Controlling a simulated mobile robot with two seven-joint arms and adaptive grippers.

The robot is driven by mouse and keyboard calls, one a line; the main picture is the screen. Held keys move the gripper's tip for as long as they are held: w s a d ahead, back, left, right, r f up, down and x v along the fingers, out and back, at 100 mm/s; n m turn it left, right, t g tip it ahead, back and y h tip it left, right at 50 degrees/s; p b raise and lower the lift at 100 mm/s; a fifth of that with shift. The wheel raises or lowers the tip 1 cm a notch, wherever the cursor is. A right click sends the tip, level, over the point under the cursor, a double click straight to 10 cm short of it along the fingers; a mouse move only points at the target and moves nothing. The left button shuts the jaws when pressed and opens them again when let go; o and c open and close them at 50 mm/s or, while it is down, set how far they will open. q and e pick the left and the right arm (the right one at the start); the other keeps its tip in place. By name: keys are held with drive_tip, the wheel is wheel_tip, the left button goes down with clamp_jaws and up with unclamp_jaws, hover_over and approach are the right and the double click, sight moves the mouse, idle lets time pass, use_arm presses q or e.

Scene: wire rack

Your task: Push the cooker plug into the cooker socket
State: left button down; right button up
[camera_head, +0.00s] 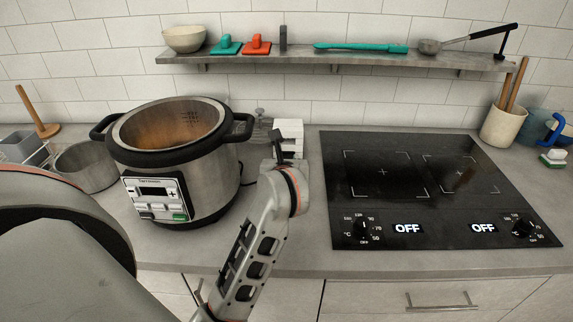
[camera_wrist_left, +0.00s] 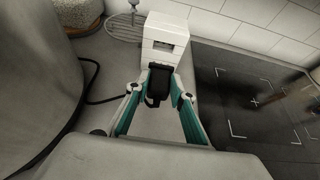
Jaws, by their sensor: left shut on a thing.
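The cooker (camera_head: 180,165) is a large steel pot with black handles and a front panel, standing on the counter. A white block with a dark slot, the socket (camera_wrist_left: 164,47), stands right of it; it also shows in the head view (camera_head: 291,128). My left gripper (camera_wrist_left: 158,98) has its teal-lined fingers shut on the black plug (camera_wrist_left: 158,78). The plug is at the block's near face, below the visible slot. It hides the face behind it, so I cannot tell whether it is inserted. In the head view my left gripper (camera_head: 279,152) largely hides the plug. My right gripper is out of view.
A black cord (camera_wrist_left: 93,82) curves out from beside the cooker. The black hob (camera_head: 420,185) lies right of the block, both displays reading OFF. A steel bowl (camera_head: 86,166) stands left of the cooker. A shelf (camera_head: 340,58) with utensils runs above. Bare counter shows in front.

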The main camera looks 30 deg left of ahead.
sight(287, 152)
use_arm(q)
drive_tip(key=shift+w+a, duration=0.5)
drive_tip(key=shift+w, duration=0.3)
drive_tip(key=shift+w+a, duration=0.45)
drive_tip(key=shift+w, duration=0.35)
drive_tip(key=c, duration=2.7)
unclamp_jaws()
drive_tip(key=shift+c, duration=0.2)
clamp_jaws()
drive_tip(key=shift+w+a+b, duration=0.55)
drive_tip(key=shift+w+a, duration=0.1)
drive_tip(key=shift+w, duration=0.35)
drive_tip(key=shift+w+a+r, duration=0.1)
drive_tip(key=shift+w+a, duration=0.1)
drive_tip(key=shift+w, duration=0.05)
drive_tip(key=shift+r, duration=0.15)
